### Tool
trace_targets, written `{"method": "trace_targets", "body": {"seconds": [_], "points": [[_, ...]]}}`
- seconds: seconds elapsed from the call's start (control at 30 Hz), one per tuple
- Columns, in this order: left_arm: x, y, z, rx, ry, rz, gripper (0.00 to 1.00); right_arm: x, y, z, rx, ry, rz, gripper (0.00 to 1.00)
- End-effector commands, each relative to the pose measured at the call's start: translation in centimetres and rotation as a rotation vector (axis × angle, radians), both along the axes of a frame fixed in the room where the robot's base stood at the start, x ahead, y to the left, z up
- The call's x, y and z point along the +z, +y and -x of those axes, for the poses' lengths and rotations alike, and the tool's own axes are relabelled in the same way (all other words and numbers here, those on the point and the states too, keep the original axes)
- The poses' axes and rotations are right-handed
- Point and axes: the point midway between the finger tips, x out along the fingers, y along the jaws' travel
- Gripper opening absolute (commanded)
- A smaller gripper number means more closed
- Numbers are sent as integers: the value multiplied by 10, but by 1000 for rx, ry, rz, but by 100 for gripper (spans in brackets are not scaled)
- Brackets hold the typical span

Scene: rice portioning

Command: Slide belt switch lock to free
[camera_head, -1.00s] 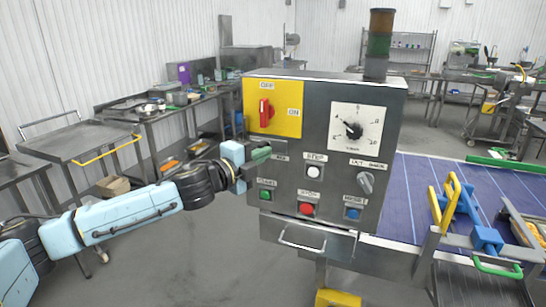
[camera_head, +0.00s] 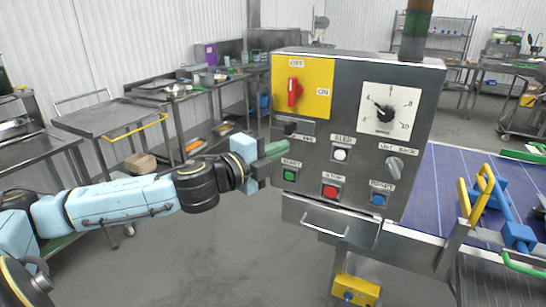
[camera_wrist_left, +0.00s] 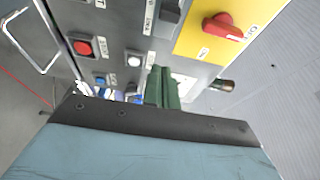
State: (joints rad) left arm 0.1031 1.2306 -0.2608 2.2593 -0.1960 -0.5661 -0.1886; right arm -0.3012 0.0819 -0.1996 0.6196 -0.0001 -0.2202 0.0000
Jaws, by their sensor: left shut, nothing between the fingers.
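The belt switch lock (camera_head: 290,128) is a small black slider on a dark plate on the control box (camera_head: 345,80), below the yellow OFF/ON panel. It stands toward the plate's left end; its small label cannot be read clearly. The slider also shows at the top of the left wrist view (camera_wrist_left: 170,12). My left gripper (camera_head: 276,150) has green fingers, shut and empty. In the head view they appear just below and left of the slider, in front of the box; I see no contact. The fingers also show in the left wrist view (camera_wrist_left: 163,88). My right gripper is not in view.
The red rotary switch (camera_head: 295,92) is on the yellow panel. Below are the green button (camera_head: 290,176), red button (camera_head: 330,192), blue button (camera_head: 378,200) and white button (camera_head: 340,155). A handle (camera_head: 325,226) sticks out below.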

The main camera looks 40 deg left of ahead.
Motion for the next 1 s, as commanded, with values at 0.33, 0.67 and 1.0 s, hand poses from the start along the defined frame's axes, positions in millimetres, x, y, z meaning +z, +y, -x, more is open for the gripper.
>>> {"method": "trace_targets", "body": {"seconds": [0.33, 0.67, 1.0], "points": [[0, 1, 16, -4, 0, -1, 0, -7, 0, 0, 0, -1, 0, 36], [1, 1, 16, -4, -1, -1, 0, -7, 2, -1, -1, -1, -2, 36], [-5, 6, 13, 10, 8, 13, 0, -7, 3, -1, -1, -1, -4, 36]]}}
